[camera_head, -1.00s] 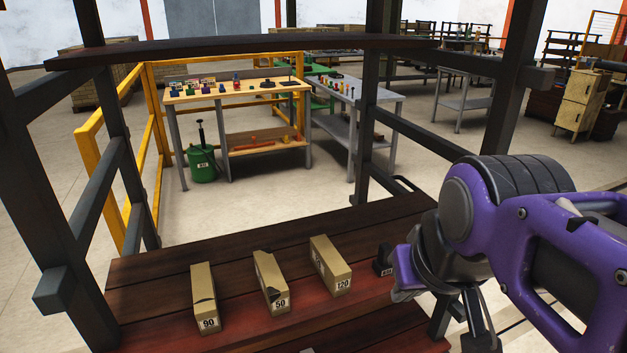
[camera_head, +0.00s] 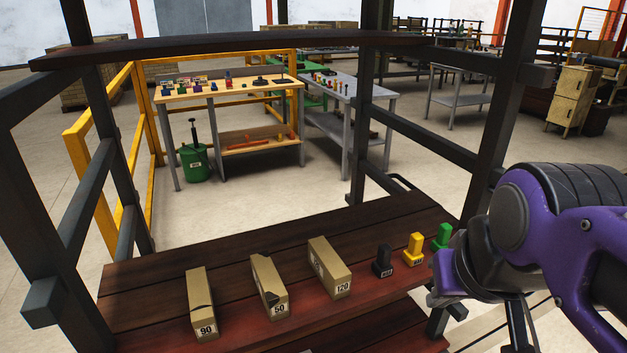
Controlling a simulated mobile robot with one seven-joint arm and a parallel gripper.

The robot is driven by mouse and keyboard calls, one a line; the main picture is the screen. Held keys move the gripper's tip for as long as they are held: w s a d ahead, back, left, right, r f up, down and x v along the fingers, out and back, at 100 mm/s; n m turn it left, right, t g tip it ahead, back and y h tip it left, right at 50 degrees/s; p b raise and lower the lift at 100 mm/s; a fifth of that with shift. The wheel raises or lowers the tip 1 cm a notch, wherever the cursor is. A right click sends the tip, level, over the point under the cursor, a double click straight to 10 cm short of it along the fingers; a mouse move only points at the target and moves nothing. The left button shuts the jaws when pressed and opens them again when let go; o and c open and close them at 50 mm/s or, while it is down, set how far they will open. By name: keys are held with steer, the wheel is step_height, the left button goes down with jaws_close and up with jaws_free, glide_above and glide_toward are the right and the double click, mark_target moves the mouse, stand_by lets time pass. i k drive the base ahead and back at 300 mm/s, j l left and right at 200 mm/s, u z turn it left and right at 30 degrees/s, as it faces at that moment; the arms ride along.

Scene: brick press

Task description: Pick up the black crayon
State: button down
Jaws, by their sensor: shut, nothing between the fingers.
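The black crayon (camera_head: 383,261) looks like a short dark upright piece on a wider labelled foot. It stands on the dark wooden shelf (camera_head: 230,252), right of the box marked 120. My gripper (camera_head: 518,325) shows only partly as dark parts below my purple arm, at the lower right. It is shut and empty, to the right of the black crayon and apart from it. Its fingertips are not clear.
A yellow piece (camera_head: 414,250) and a green piece (camera_head: 442,237) stand right of the black one, the green close to my arm. Boxes marked 90 (camera_head: 201,300), 50 (camera_head: 268,285) and 120 (camera_head: 328,268) stand left. Dark posts (camera_head: 513,110) frame the shelf.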

mark_target(382, 268)
steer(key=u, duration=1)
steer(key=z, duration=1)
steer(key=i+l+u, duration=0.3)
steer(key=l+u, duration=0.25)
steer(key=i+l, duration=0.05)
steer(key=l, duration=0.05)
